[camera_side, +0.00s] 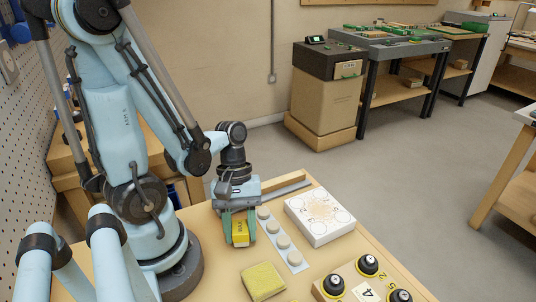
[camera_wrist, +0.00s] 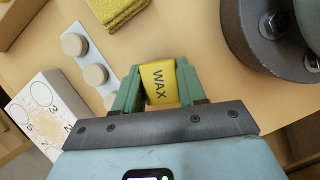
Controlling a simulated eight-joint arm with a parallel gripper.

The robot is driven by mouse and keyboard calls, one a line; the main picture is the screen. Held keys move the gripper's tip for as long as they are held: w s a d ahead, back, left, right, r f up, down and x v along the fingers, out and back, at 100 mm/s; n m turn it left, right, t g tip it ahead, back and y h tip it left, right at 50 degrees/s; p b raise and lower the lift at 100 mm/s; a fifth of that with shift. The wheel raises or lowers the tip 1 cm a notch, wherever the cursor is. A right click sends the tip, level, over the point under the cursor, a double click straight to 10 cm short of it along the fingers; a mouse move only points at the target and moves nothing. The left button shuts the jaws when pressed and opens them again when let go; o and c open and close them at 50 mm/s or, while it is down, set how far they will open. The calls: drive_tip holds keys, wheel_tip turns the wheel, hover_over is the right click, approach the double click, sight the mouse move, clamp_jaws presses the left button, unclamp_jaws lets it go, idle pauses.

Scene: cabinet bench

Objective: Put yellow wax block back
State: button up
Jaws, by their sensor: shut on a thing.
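The yellow wax block (camera_side: 240,233) is marked WAX and sits between the green fingers of my gripper (camera_side: 239,230). In the wrist view the block (camera_wrist: 158,84) fills the gap between both fingers of my gripper (camera_wrist: 158,92), which are shut on it. The gripper points down close over the bench top, beside a pale strip with round pegs (camera_side: 281,247). I cannot tell whether the block touches the bench. The peg strip also shows in the wrist view (camera_wrist: 89,58), left of the block.
A white block with printed circles (camera_side: 320,217) lies right of the peg strip. A yellow sponge-like pad (camera_side: 263,281) lies nearer the front. A wooden board with black knobs on yellow rings (camera_side: 350,274) is at front right. A wooden rail edges the back.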

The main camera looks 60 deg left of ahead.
drive_tip(key=shift+f, duration=0.15)
drive_tip(key=o, duration=0.9)
drive_tip(key=shift+o, duration=0.2)
drive_tip(key=shift+v, duration=5.85)
drive_tip(key=w+d+r+m+t+y, duration=0.2)
drive_tip(key=w+d+m+t+y, duration=0.2)
drive_tip(key=w+m+t, duration=0.4)
drive_tip(key=w+m, duration=0.3)
drive_tip(key=m, duration=0.2)
drive_tip(key=shift+t, duration=0.3)
drive_tip(key=shift+w+r, duration=0.1)
